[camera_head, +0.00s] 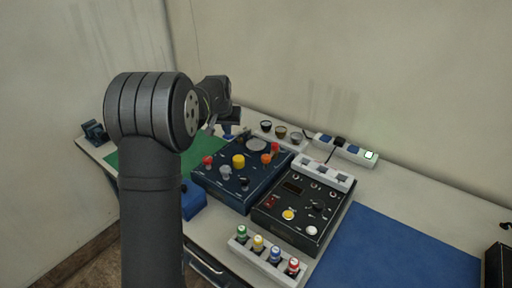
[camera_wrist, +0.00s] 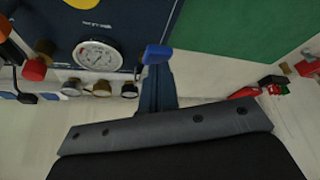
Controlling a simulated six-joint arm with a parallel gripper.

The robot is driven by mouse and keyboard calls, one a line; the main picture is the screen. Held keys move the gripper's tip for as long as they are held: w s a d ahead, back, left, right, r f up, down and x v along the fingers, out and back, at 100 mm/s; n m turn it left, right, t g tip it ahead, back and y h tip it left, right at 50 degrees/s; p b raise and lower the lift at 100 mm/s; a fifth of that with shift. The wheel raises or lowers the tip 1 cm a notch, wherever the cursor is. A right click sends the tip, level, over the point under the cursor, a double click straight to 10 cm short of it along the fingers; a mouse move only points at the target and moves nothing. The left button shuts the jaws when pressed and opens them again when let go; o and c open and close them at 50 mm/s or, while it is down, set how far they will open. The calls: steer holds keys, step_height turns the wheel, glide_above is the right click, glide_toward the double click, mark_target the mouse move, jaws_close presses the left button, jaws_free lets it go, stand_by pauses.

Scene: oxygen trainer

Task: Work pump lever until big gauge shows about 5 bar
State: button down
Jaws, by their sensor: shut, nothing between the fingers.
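The blue panel box (camera_head: 237,200) carries the big round gauge (camera_head: 257,144) near its back edge. The gauge also shows at the upper left of the wrist view (camera_wrist: 97,55); its needle is too small to read.
Red (camera_head: 208,161), yellow (camera_head: 238,161) and orange knobs stand up from the blue box. Three small round pots (camera_head: 281,132) are behind it. A black panel box (camera_head: 302,211) stands to the right. A blue mat (camera_head: 395,255) and a green mat (camera_head: 135,158) have free room.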

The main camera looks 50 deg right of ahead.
step_height(320, 180, up, 7)
stand_by(0.9)
steer(key=shift+f, duration=3.45)
